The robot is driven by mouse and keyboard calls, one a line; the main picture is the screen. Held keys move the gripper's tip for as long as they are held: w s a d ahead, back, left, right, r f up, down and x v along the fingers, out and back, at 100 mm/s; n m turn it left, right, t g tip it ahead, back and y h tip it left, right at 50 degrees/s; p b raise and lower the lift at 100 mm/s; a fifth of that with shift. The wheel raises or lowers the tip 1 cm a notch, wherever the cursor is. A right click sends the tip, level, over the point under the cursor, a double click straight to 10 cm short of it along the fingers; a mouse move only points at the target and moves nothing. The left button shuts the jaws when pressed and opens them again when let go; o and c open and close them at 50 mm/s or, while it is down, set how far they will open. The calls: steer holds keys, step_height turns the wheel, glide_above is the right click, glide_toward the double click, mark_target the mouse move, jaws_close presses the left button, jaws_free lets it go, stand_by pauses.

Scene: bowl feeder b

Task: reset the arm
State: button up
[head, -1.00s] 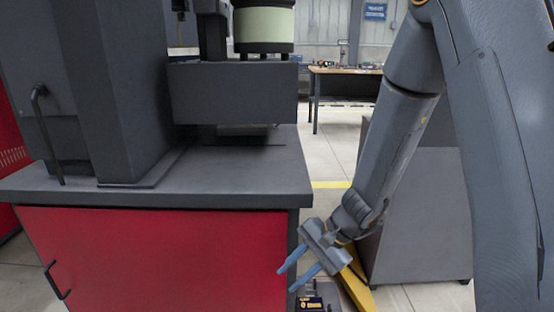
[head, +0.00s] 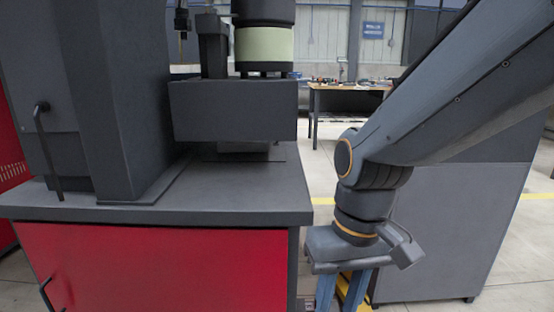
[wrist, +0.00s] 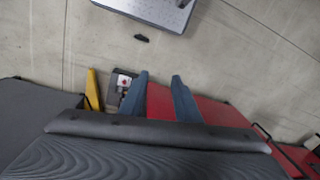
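My gripper (head: 340,292) hangs from my arm just right of the red cabinet, with its blue fingers pointing down. The fingers are apart with nothing between them, and their tips are cut off by the bottom of the head view. In the wrist view my gripper (wrist: 157,88) also shows two blue fingers spread apart and empty. Part of the red cabinet lies behind them there.
A red cabinet (head: 160,268) with a dark top (head: 240,195) carries a grey machine (head: 235,110) at left. A grey cabinet (head: 450,230) stands behind my arm at right. A workbench (head: 345,88) is at the back. A yellow piece (wrist: 93,90) lies beside the cabinet.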

steer(key=d+r+m+h+p, duration=0.1)
steer(key=d+r+m+p, duration=0.1)
steer(key=d+r+p, duration=0.7)
steer(key=shift+s+d+r+p, duration=0.25)
steer(key=shift+d+r+p, duration=0.1)
steer(key=shift+p, duration=3.6)
